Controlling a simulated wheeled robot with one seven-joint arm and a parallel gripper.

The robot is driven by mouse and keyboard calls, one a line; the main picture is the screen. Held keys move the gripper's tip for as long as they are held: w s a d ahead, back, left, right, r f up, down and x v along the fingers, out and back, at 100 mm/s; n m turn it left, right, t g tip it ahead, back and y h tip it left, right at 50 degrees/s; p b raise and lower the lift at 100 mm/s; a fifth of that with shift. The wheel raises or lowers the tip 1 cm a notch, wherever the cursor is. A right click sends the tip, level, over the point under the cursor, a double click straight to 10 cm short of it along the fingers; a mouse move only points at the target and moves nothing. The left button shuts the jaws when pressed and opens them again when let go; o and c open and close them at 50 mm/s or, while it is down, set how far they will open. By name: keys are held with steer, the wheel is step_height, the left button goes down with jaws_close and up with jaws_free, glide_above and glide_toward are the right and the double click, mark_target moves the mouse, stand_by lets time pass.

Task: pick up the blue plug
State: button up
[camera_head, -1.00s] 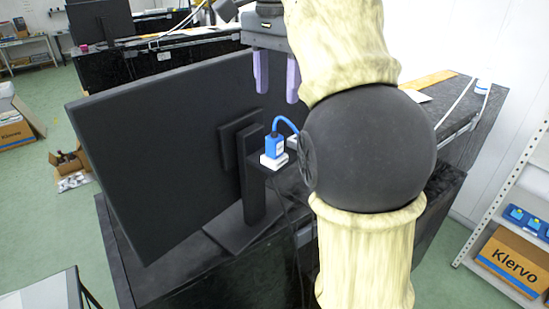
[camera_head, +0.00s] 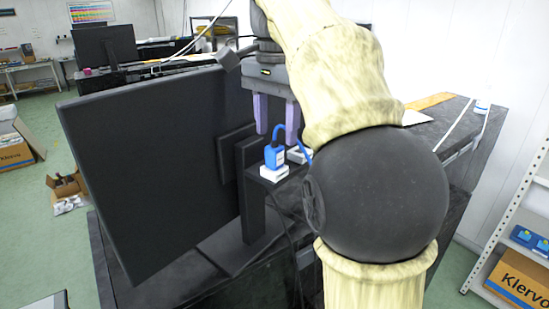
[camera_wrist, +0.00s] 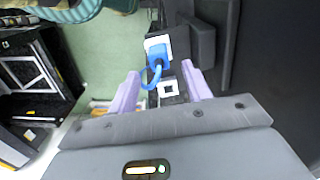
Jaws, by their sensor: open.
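The blue plug (camera_head: 274,154) sits upright on a white socket block (camera_head: 274,173) on a small black ledge behind the monitor. A blue cable (camera_head: 296,133) curves from its top to the right. My gripper (camera_head: 276,138) is open and empty, with its two purple fingers pointing down just above and around the plug's top in the head view. In the wrist view the plug (camera_wrist: 158,57) lies beyond and between the fingertips of my gripper (camera_wrist: 160,73), with the cable looping toward me. Whether the fingers touch the cable, I cannot tell.
The large black monitor (camera_head: 150,170) stands close on the left. A second white block (camera_head: 299,154) is right of the plug, partly behind my arm. A black cable (camera_head: 293,245) hangs below the ledge. A Klervo box (camera_head: 515,280) is on the right shelf.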

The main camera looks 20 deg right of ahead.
mark_target(274, 146)
steer(key=shift+s+a+f, duration=0.1)
steer(key=shift+f, duration=1.05)
steer(key=shift+s+a+f, duration=0.1)
steer(key=shift+f, duration=1.05)
steer(key=shift+w, duration=0.1)
steer(key=c, duration=1)
steer(key=shift+o, duration=0.2)
steer(key=shift+r, duration=0.15)
steer(key=shift+r, duration=0.7)
step_height(274, 146, up, 8)
steer(key=p, duration=0.4)
steer(key=shift+r, duration=0.2)
